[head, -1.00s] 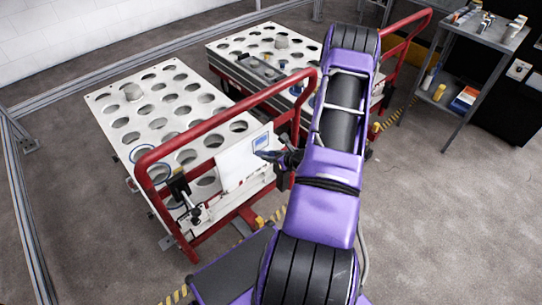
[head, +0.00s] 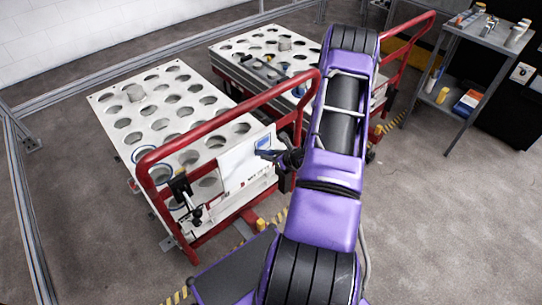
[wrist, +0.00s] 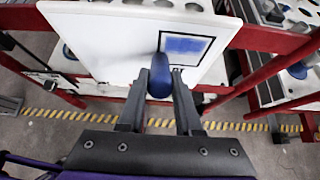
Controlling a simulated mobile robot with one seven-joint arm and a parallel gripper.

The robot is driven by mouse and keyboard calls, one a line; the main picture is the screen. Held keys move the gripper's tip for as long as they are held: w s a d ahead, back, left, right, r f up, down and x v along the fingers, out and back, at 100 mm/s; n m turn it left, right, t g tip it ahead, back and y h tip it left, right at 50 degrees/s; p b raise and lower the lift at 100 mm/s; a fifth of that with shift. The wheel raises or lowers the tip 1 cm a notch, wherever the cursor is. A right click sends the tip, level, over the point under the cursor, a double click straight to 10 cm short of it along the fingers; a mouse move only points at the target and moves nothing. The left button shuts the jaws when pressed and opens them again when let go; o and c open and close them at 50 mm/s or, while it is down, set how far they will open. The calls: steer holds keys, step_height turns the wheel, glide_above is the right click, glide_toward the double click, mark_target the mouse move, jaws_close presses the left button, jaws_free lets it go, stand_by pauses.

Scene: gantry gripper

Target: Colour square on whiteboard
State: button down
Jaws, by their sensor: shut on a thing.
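The whiteboard (head: 238,172) is a white panel at the near end of the front cart; it also fills the upper middle of the wrist view (wrist: 105,42). A dark-outlined square (wrist: 200,46) on its right part is largely blue inside, with pale patches along the edges. My gripper (wrist: 160,88) is shut on a blue marker (wrist: 160,72), which points at the board at the square's lower left. The marker hides that corner, and I cannot tell whether its tip touches the board. In the head view, the gripper (head: 268,155) is just right of the board, partly hidden by my arm.
A red rail (head: 230,117) runs close above the board on the front cart (head: 110,110), whose white top has round holes. A second cart (head: 225,62) stands behind. A grey shelf table (head: 470,38) with small items is at the right. Floor at right is clear.

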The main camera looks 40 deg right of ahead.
steer(key=shift+d, duration=0.1)
steer(key=d+b, duration=0.3)
steer(key=d, duration=0.4)
steer(key=shift+w, duration=0.3)
steer(key=shift+a+f, duration=0.1)
steer(key=shift+s+a+b, duration=0.15)
steer(key=shift+a+b, duration=0.55)
steer(key=shift+a, duration=1.1)
steer(key=shift+s+a+b, duration=0.1)
steer(key=shift+a+b, duration=0.55)
steer(key=shift+a, duration=1.15)
steer(key=s, duration=0.6)
steer(key=shift+d, duration=0.3)
